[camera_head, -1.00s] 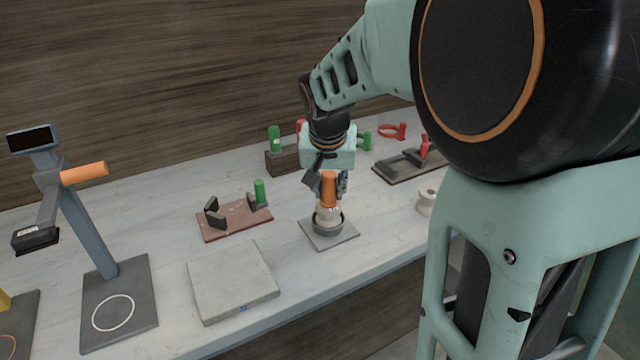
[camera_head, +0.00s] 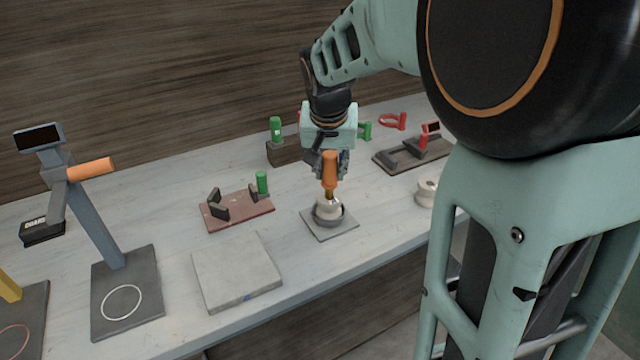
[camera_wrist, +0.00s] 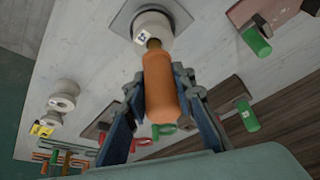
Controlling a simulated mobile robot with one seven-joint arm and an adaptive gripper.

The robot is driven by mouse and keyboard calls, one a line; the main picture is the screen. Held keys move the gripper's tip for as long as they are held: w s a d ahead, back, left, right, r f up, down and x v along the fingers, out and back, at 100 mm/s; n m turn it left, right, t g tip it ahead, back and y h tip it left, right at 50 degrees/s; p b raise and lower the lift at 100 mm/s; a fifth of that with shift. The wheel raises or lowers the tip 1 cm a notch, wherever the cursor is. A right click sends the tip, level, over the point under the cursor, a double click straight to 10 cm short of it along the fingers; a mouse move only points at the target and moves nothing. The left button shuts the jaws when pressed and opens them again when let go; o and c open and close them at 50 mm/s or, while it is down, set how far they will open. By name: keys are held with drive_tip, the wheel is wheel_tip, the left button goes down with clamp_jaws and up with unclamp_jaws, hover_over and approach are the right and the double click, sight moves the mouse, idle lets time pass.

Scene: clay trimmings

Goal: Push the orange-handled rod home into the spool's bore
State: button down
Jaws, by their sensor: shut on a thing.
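The orange-handled rod (camera_head: 329,168) stands about upright over the spool, held by my gripper (camera_head: 331,160). In the wrist view, my gripper (camera_wrist: 161,82) has its fingers on both sides of the orange handle (camera_wrist: 162,92). A short length of brass shaft (camera_wrist: 154,43) shows between the handle and the spool. The pale spool (camera_head: 327,207) sits in a dark ring on a grey square plate (camera_head: 318,231).
A grey slab (camera_head: 236,272) and a reddish fixture (camera_head: 236,212) lie left of the plate. A scale-like stand (camera_head: 90,220) with an orange handle is farther left. Another pale spool (camera_head: 426,192) stands right. A dark tray (camera_head: 400,158) and green-handled items are behind.

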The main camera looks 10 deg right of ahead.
sight(330, 152)
drive_tip(key=shift+r+p, duration=2.65)
drive_tip(key=shift+r, duration=1.25)
drive_tip(key=shift+w, duration=0.15)
